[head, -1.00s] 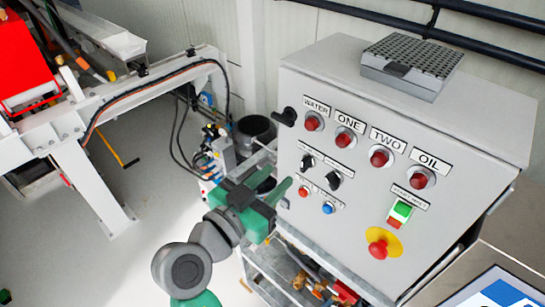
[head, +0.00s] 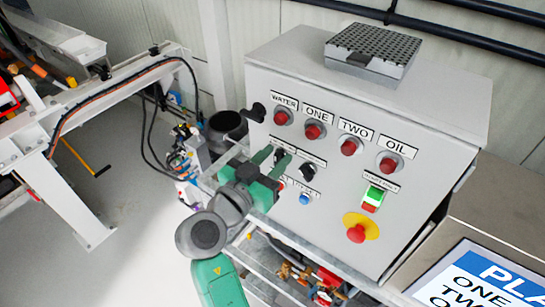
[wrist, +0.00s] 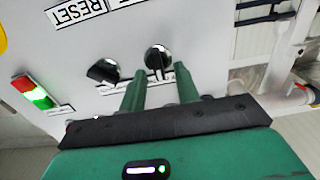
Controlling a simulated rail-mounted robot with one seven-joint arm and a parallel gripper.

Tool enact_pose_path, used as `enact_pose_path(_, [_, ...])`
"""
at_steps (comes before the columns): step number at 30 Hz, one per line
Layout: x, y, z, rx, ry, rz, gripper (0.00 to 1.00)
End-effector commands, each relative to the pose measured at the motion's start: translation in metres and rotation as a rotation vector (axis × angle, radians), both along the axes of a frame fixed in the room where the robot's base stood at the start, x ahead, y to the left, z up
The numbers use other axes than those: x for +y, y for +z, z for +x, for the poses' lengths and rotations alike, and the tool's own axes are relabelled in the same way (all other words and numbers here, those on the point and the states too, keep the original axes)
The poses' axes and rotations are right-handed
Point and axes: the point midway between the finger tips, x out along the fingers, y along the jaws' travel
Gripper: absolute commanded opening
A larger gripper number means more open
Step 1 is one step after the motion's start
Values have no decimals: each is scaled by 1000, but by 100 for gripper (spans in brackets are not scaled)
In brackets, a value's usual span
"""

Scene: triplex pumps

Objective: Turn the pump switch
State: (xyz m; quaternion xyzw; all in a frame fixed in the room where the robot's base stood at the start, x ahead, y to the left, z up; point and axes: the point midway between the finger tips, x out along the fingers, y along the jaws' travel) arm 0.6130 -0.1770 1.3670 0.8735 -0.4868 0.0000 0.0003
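The grey control panel (head: 330,225) carries two black rotary switches side by side below the lamps. The left switch (head: 279,154) is partly covered by my gripper's green fingers; the right switch (head: 307,172) is clear. Their small labels are not readable. My gripper (head: 275,155) is open, its fingers pointing at the panel around the left switch. In the wrist view this switch (wrist: 157,56) shows between and just beyond the fingertips (wrist: 160,70), and the other switch (wrist: 103,70) is left of them. I cannot tell whether the fingers touch the switch.
Red lamps labelled WATER (head: 282,117), ONE, TWO and OIL (head: 389,165) are above. A blue button (head: 304,199), a green-and-red switch (head: 372,198) and a red emergency stop (head: 356,233) are nearby.

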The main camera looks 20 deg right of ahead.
Motion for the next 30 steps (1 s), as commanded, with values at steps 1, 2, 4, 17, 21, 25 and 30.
enact_pose_path(1, [0,0,0,0,0,0,30])
enact_pose_path(2, [0,0,0,0,0,0,24])
enact_pose_path(4, [0,0,0,0,0,0,10])
enact_pose_path(17, [1,0,0,37,0,-23,0])
enact_pose_path(21, [1,-1,2,104,0,-64,0])
enact_pose_path(25, [2,-1,3,192,0,-119,0])
enact_pose_path(30, [3,-1,5,318,0,-195,0])
